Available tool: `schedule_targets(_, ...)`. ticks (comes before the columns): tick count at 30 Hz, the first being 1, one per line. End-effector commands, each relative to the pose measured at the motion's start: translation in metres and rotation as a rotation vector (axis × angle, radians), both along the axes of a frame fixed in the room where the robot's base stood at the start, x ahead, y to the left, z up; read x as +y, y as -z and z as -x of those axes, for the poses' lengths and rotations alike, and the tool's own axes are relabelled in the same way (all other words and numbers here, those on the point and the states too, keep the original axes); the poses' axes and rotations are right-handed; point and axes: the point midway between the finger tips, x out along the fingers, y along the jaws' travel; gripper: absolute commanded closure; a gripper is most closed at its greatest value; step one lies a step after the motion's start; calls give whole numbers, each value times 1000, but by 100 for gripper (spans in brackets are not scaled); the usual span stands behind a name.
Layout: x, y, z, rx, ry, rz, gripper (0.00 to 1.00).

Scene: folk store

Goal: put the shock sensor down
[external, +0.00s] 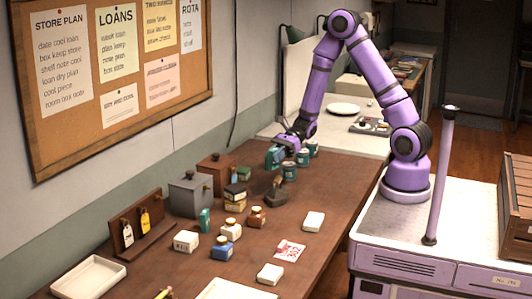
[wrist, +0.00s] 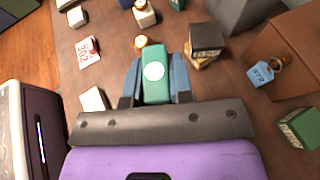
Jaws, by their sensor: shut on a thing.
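My gripper (external: 278,153) is shut on a teal-green block with a round white spot on its face, which I take to be the shock sensor (wrist: 154,88). The block sits between the two blue-grey fingers in the wrist view. In the external view the shock sensor (external: 273,158) appears to be held above the far part of the brown table (external: 335,195). Its underside and any gap to the table are hard to judge.
A dark handled object (external: 276,190), a black-topped stack (external: 235,196) and a brown bottle (external: 256,217) stand nearer. A grey box (external: 190,194) is left. Some bare table lies among white blocks (external: 313,221) at right.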

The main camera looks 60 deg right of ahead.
Motion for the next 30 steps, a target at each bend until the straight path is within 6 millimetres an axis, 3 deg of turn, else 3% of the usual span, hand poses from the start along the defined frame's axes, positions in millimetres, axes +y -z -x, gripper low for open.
schedule_targets(1,-23,0,-10,-3,46,-1,100)
schedule_targets(6,-95,0,-30,-4,180,-4,100)
schedule_targets(15,-230,0,-38,-6,414,-5,100)
schedule_targets(23,-347,0,-15,-5,616,-5,100)
schedule_targets(30,-450,0,30,-4,797,-1,100)
